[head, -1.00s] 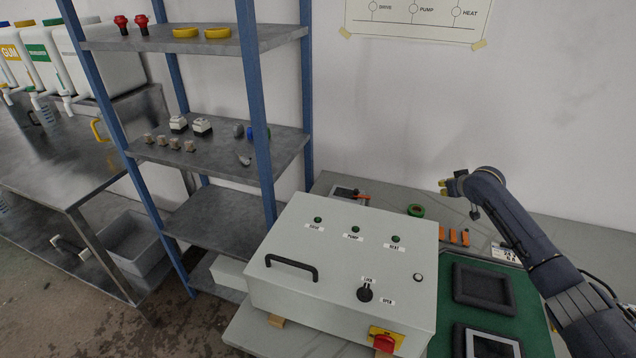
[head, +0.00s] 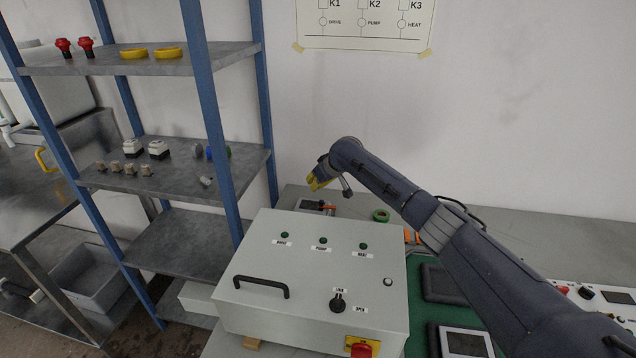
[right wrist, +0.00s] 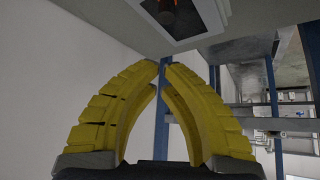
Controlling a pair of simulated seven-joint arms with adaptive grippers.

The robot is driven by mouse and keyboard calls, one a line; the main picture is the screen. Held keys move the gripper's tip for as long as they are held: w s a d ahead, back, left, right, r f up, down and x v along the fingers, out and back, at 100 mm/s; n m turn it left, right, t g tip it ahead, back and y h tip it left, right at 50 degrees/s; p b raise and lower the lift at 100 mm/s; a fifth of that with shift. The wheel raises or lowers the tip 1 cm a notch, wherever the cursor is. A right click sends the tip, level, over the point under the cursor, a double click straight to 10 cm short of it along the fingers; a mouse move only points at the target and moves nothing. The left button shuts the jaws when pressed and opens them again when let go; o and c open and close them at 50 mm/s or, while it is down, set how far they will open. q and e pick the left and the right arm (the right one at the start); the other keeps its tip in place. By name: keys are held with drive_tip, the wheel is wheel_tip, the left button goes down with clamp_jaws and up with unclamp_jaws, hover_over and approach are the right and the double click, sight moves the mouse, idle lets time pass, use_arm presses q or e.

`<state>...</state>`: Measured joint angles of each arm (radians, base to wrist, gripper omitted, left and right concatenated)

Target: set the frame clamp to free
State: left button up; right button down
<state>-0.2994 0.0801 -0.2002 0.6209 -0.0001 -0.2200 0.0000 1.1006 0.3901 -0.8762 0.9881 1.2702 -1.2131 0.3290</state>
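No part is labelled as the frame clamp. A small dark-and-white framed piece (head: 310,205) with an orange part (head: 327,207) lies on the bench behind the grey control box. My left gripper is out of view.
The grey control box (head: 262,310) has a black handle, a knob and a red switch. Dark frames (head: 445,285) lie on a green mat, partly behind my right arm. A shelf rack (head: 190,165) stands to the left.

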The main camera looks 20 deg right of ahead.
drive_tip(key=shift+x, duration=3)
drive_tip(key=shift+s+d, duration=0.2)
drive_tip(key=shift+s, duration=0.1)
drive_tip(key=shift+s+d, duration=0.3)
drive_tip(key=shift+s, duration=0.45)
drive_tip(key=shift+s+d, duration=0.3)
drive_tip(key=shift+s, duration=0.5)
drive_tip(key=shift+d, duration=0.1)
